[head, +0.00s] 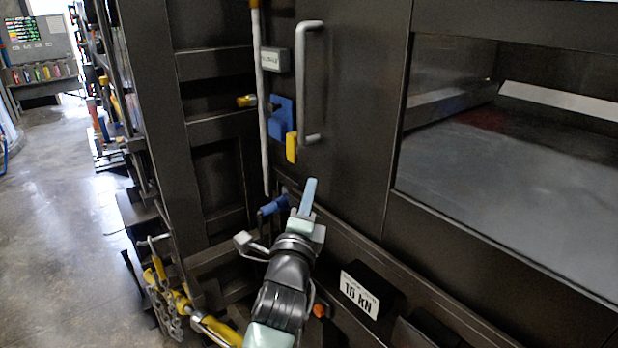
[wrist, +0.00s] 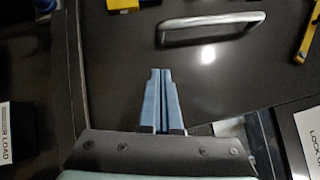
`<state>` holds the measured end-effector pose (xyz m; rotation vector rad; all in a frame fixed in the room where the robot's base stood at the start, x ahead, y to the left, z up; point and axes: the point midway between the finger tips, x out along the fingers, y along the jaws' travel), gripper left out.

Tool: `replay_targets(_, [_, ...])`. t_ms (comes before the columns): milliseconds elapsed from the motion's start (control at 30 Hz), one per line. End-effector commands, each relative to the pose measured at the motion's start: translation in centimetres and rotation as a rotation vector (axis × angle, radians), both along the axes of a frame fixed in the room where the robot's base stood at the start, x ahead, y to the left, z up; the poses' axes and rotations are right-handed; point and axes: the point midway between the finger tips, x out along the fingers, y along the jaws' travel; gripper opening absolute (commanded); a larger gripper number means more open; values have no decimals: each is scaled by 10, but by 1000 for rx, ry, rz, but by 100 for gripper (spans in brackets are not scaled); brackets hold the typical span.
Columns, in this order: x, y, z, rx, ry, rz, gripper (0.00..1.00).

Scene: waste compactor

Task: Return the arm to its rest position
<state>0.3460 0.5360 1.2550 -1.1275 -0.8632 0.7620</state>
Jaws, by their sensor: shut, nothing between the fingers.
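My arm reaches forward in the lower middle of the head view, in front of the dark compactor. My gripper (head: 309,190) points up and away, with its blue fingers together and nothing between them. In the wrist view my gripper (wrist: 161,75) also shows shut, its two blue fingers side by side over a dark panel. A grey metal bar handle (wrist: 212,28) lies beyond the fingertips in that view. The fingers are apart from the handle.
The dark compactor door (head: 355,120) carries a vertical grey handle (head: 312,80), with a blue bracket (head: 281,118) and a yellow latch piece (head: 291,147) beside it. Yellow tools and a chain (head: 163,285) hang at lower left. Open floor (head: 60,220) lies left.

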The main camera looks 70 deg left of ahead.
Motion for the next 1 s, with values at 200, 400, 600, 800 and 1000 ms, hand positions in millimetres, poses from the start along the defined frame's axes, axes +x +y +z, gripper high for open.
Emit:
replay_targets(200, [-6, -11, -2, -1, -2, 0, 0])
replay_targets(400, [-6, -12, -2, 0, -1, -1, 0])
replay_targets(600, [23, -32, 21, -10, -85, -76, 0])
replay_targets(800, [102, -117, 98, -95, -383, -348, 0])
replay_targets(1000, [155, -230, 176, -268, -696, -676, 0])
